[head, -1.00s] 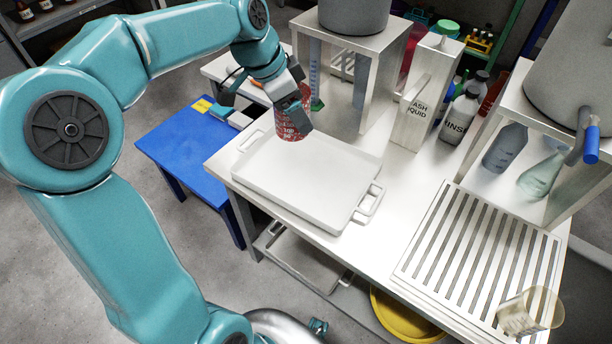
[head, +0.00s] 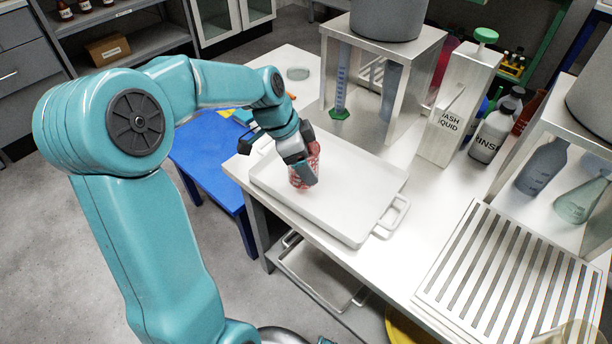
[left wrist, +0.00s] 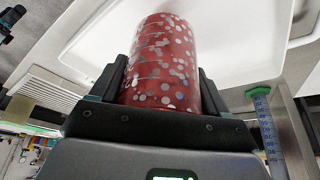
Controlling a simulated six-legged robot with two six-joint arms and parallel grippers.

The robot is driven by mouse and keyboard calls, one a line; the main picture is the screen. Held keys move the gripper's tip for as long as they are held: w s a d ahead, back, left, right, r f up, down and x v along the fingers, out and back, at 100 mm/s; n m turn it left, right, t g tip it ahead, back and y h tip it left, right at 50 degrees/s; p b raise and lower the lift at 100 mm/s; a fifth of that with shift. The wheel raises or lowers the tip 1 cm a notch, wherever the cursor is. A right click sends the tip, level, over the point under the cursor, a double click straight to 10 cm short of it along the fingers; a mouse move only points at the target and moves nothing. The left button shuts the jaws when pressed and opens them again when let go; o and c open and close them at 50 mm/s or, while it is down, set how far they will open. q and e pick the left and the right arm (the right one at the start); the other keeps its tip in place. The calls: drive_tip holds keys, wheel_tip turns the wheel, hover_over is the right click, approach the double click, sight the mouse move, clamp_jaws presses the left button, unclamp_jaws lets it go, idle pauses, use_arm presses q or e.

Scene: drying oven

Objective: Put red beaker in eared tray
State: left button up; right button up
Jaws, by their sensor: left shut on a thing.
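The red beaker (head: 303,172), speckled with pale spots in the left wrist view (left wrist: 165,65), is between the fingers of my left gripper (head: 297,160). The gripper is shut on it. The eared tray (head: 350,222) is white and shallow, with a loop handle at its right end, and lies on the white bench. The beaker is over the left part of the tray, inside its rim as seen from the head. I cannot tell whether its base touches the tray floor. The gripper's fingers hide part of the beaker. My right gripper is not in view.
A metal stand (head: 382,52) with a grey pot is behind the tray. A wash liquid container (head: 452,115) and a rinse bottle (head: 490,135) stand at the back right. A slatted rack (head: 510,265) lies to the right. A blue table (head: 208,160) stands at left.

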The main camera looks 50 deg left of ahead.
use_arm(q)
wheel_tip(320, 180, down, 4)
drive_tip(key=shift+f+b, duration=0.2)
drive_tip(key=shift+b, duration=0.2)
drive_tip(key=shift+r, duration=0.1)
drive_tip(key=shift+f, duration=0.2)
drive_tip(key=o, duration=1.3)
drive_tip(key=shift+r, duration=0.1)
drive_tip(key=shift+r, duration=0.1)
